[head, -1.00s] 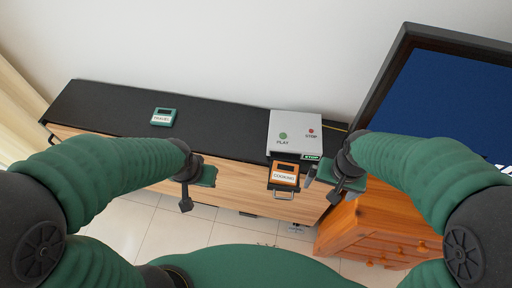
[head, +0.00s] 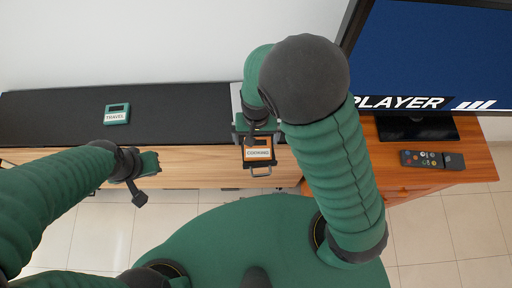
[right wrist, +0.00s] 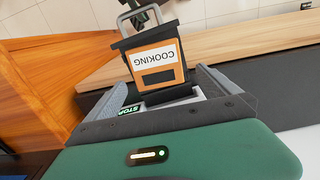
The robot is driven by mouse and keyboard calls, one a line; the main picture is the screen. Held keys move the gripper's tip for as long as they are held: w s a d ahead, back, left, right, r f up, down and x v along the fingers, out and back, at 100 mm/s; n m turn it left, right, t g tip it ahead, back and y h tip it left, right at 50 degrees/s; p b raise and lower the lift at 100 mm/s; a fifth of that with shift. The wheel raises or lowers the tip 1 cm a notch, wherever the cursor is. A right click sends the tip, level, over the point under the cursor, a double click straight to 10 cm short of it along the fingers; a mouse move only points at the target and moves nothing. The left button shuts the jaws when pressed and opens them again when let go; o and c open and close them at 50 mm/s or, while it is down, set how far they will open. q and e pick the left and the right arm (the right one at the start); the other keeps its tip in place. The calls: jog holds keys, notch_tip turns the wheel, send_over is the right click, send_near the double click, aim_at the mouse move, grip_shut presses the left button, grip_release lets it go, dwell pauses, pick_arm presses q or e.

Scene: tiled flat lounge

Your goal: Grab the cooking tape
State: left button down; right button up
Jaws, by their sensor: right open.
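The cooking tape (head: 258,154) is an orange and black cassette with a white COOKING label and a handle at its front. It juts out at the front of the light grey player (head: 236,98), which my right arm mostly hides. My right gripper (head: 256,131) is open, right at the tape in the head view. In the right wrist view the tape (right wrist: 156,62) shows between the two spread fingers; I cannot tell whether they touch it. My left gripper (head: 138,172) hangs in front of the cabinet, away from the tape; its jaws are too small to read.
A green TRAVEL tape (head: 117,114) lies on the black cabinet top (head: 50,118) at the left. At the right, a TV (head: 430,60) and a remote (head: 432,160) stand on an orange wooden cabinet (head: 470,160). A green STOP label (right wrist: 130,108) shows beside the right gripper.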

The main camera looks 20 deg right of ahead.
aim_at(258, 148)
jog(key=f, duration=0.3)
jog(key=s+f, duration=0.1)
jog(key=shift+d+f+b, duration=0.2)
jog(key=shift+d+b, duration=0.15)
jog(key=shift+b, duration=0.05)
jog(key=shift+w+a+f, duration=0.1)
jog(key=shift+w+f, duration=0.05)
jog(key=shift+f, duration=0.15)
jog(key=shift+a+r, duration=0.1)
jog(key=shift+a, duration=0.05)
jog(key=c, duration=1.3)
jog(key=shift+r, duration=0.1)
